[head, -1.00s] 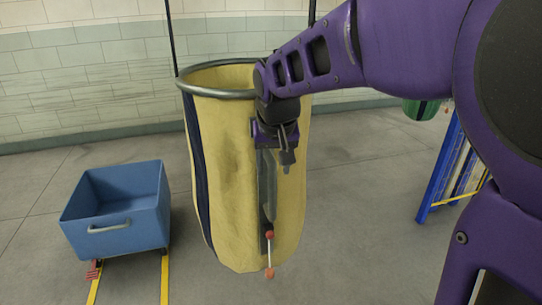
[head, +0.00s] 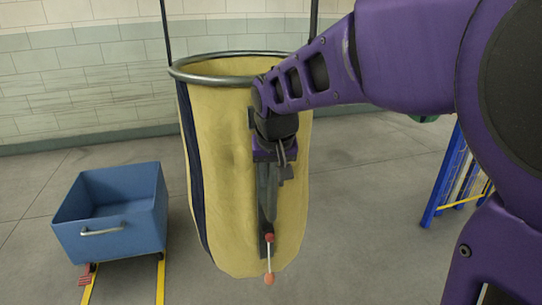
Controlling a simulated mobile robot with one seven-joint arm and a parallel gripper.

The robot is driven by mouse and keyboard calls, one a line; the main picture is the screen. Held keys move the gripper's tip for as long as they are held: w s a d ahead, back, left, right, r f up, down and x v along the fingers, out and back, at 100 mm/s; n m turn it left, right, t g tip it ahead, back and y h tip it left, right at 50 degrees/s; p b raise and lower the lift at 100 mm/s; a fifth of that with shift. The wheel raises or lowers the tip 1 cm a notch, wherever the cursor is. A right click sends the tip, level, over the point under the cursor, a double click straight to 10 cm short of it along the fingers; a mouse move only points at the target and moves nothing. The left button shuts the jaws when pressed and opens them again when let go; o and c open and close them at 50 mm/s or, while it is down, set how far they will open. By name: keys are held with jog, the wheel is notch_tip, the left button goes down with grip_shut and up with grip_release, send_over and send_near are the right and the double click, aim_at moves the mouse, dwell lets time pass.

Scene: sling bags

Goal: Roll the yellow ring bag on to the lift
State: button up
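The yellow ring bag (head: 222,165) hangs upright in the middle of the head view. A grey metal ring (head: 205,78) holds its mouth open, and two dark straps rise from the ring. A dark blue stripe runs down its left side. My gripper (head: 268,240) is in front of the bag's right part, pointing down. Near its lower end is a short light rod with orange-red ends (head: 269,260). I cannot tell whether the fingers are closed on anything or touch the bag. I cannot make out a lift for certain.
A blue bin with a light handle (head: 112,212) stands at the left, over yellow floor lines (head: 160,280). A blue frame with a yellow bar (head: 455,185) stands at the right. Grey floor is open between them, and a block wall (head: 90,90) closes the back.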

grip_shut()
dwell(1.1)
